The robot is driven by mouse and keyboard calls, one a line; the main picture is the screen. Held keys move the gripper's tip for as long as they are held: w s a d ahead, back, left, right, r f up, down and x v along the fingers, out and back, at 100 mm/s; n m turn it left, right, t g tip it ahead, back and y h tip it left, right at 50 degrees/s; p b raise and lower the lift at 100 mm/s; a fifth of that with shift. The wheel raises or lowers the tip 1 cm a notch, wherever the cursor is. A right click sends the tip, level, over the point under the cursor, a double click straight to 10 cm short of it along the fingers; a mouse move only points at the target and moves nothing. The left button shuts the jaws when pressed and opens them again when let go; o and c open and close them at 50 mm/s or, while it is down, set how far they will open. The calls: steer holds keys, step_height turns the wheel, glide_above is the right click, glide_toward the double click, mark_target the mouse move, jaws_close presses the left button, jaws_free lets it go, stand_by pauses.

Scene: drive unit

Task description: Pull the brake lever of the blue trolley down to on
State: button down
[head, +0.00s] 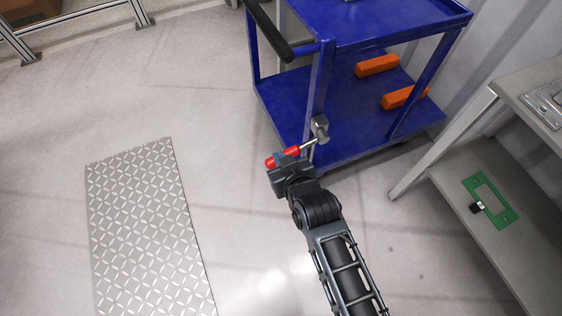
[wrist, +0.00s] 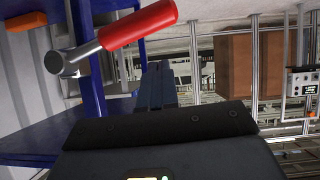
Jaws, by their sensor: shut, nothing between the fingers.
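The blue trolley (head: 345,22) stands at the top centre of the head view. Its brake lever has a red grip (head: 284,157) and a metal rod running to a grey pivot (head: 320,127) on the near corner post. In the wrist view the red grip (wrist: 138,24) points right and slightly up from the pivot (wrist: 62,62). My gripper (head: 283,163) is at the lever in the head view and hides part of it. In the wrist view its fingers (wrist: 157,84) are together and empty, below and beside the red grip; I cannot tell whether they touch it.
Two orange blocks (head: 377,65) lie on the trolley's lower shelf. A grey bench (head: 470,165) with a green frame (head: 490,201) on its lower shelf stands at right. A patterned metal plate (head: 150,235) lies on the floor at left. The floor between is clear.

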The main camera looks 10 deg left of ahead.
steer(key=v, duration=1)
steer(key=shift+s+a, duration=0.2)
steer(key=shift+a, duration=0.2)
steer(key=shift+f, duration=0.1)
steer(key=s+d+r+m+t+h, duration=0.1)
steer(key=s+d+r+m+h, duration=0.1)
steer(key=s+d, duration=0.6)
steer(key=s+d+r+m+t+h, duration=0.1)
steer(key=s+d+r+m+t, duration=0.15)
steer(key=s+d, duration=0.6)
steer(key=s+d+r+m+h, duration=0.1)
steer(key=s+d+r, duration=0.3)
steer(key=s+r, duration=0.2)
steer(key=s+d+r+m+t+h+p, duration=0.1)
steer(key=s+d+r+h, duration=0.1)
steer(key=s+d+r, duration=0.2)
step_height(320, 180, up, 5)
steer(key=s, duration=0.2)
steer(key=shift+s+f+m, duration=0.25)
steer(key=shift+m, duration=0.1)
